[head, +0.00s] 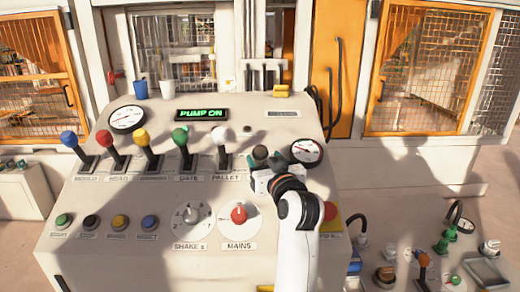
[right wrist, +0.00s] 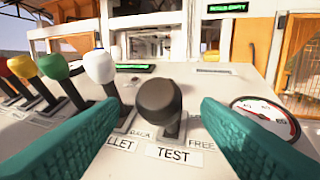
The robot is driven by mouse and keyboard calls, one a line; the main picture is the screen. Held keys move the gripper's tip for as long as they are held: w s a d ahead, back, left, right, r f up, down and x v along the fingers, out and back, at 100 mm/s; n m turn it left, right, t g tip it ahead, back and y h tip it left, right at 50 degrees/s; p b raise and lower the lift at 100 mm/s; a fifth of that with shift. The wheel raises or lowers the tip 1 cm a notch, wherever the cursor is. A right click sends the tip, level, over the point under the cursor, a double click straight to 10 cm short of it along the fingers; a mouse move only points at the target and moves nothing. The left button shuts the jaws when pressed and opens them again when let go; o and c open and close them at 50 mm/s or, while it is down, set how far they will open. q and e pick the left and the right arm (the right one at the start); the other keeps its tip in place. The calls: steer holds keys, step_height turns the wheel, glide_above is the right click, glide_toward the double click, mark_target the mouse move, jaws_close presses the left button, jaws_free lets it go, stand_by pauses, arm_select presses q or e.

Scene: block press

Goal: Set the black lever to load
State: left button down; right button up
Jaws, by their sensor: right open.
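The black lever (head: 260,153) is the rightmost of the row on the sloped panel. In the right wrist view its dark knob (right wrist: 160,100) stands above a TEST label (right wrist: 174,155), with FREE to its right and a small, hard-to-read label to its left. I cannot read "load" on any label. My right gripper (head: 264,164) is open, its green fingers on either side of the knob; gaps show on both sides. In the head view the gripper and wrist hide the lever's base. My left gripper is not in view.
The white lever (head: 221,135) stands just left, followed by green, yellow, red and blue levers. A round gauge (head: 306,151) is close on the right. Buttons and the MAINS dial (head: 239,214) lie below. The PUMP ON display (head: 201,114) is above.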

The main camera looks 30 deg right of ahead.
mark_target(263, 156)
steer(key=p+x, duration=0.1)
steer(key=x, duration=0.3)
steer(key=shift+r, duration=0.1)
steer(key=shift+w, duration=0.2)
steer(key=shift+c, duration=0.4)
jaws_close()
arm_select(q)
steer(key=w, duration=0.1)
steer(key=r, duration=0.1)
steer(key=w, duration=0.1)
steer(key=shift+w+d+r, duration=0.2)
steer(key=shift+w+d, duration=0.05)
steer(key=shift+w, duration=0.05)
